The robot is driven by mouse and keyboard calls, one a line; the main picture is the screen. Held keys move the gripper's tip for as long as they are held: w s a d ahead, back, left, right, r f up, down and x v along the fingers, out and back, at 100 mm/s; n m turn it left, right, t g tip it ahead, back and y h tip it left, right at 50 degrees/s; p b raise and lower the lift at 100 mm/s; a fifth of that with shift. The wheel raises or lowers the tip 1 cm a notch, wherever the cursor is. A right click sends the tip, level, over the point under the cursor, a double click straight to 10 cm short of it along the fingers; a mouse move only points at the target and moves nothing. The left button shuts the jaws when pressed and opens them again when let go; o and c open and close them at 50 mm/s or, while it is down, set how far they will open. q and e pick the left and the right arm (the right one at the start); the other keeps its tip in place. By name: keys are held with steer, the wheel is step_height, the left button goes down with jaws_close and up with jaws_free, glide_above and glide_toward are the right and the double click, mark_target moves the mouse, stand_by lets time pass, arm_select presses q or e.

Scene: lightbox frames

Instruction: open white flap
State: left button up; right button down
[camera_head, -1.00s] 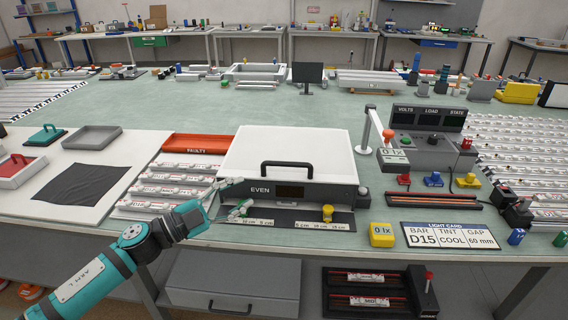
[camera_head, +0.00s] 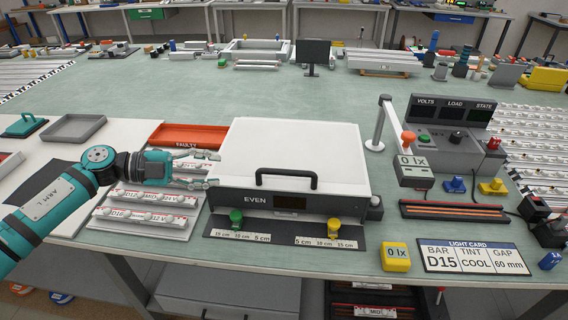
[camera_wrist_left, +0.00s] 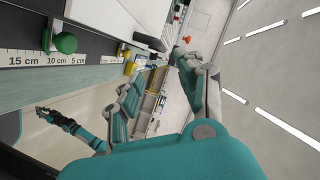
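The white flap (camera_head: 290,145) lies flat and closed on top of the box marked EVEN (camera_head: 255,200). A black bar handle (camera_head: 286,174) stands at its front edge. My left gripper (camera_head: 213,169) is at the flap's left side, near the front left corner, with its fingers apart and nothing between them. Whether a fingertip touches the flap's edge cannot be told. In the left wrist view the fingers (camera_wrist_left: 157,75) also stand apart, with the white box to their upper left. What looks like my right gripper (camera_wrist_left: 48,114) is small there, its fingers unclear; the head view does not show it.
Green (camera_head: 236,220) and yellow (camera_head: 333,231) knobs stand on the scale in front. A red FAULTS tray (camera_head: 187,136) and labelled white bars (camera_head: 140,222) lie left, under my arm. A lamp post (camera_head: 379,125) and lux meter (camera_head: 414,172) stand right.

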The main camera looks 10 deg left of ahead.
mark_target(272, 172)
arm_select(q)
steer(key=p+x, duration=0.1)
steer(key=x, duration=0.7)
steer(key=p+x, duration=0.2)
steer(key=x, duration=0.5)
steer(key=shift+s+d, duration=0.1)
steer(key=shift+d, duration=0.35)
steer(key=shift+d+f, duration=0.1)
steer(key=shift+d, duration=0.35)
jaws_close()
